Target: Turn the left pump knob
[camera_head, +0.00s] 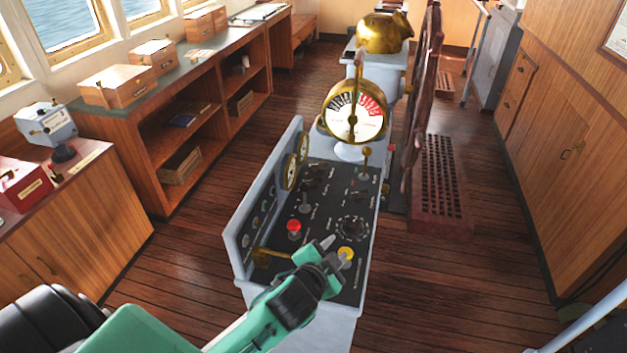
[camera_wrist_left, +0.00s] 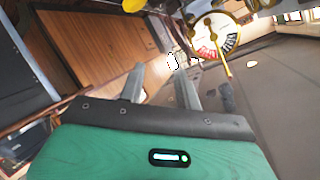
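The console's black control panel (camera_head: 330,205) carries several small knobs, levers and buttons. A round dark knob with a white scale ring (camera_head: 352,228) is at its right side, and another small knob (camera_head: 305,207) is at its left. Labels are too small to read, so I cannot tell which is the left pump knob. My left gripper (camera_head: 335,246) is above the near part of the panel, beside the yellow button (camera_head: 346,254). Its fingers stand apart with nothing between them in the left wrist view (camera_wrist_left: 160,80). It hides part of the panel. My right gripper is out of view.
A red button (camera_head: 293,226) and a brass lever (camera_head: 268,252) are on the panel. A brass telegraph dial (camera_head: 355,112) stands behind it, with a ship's wheel (camera_head: 420,100) to the right. The console's raised left wall (camera_head: 270,190) borders the panel.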

